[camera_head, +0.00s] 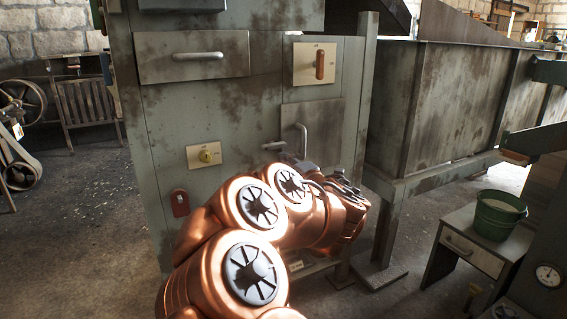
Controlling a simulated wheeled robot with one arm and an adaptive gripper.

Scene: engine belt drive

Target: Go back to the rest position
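My copper-coloured arm reaches up from the bottom middle, in front of a worn grey-green cabinet (235,115). My gripper (347,190) is at the arm's far end, near the cabinet's lower right side. It is small and partly hidden by the arm links, so its fingers do not show clearly. I cannot tell whether it touches the cabinet or holds anything.
A belt wheel (22,101) stands left. A green bucket (498,215) sits on a small table right. Floor at left is open.

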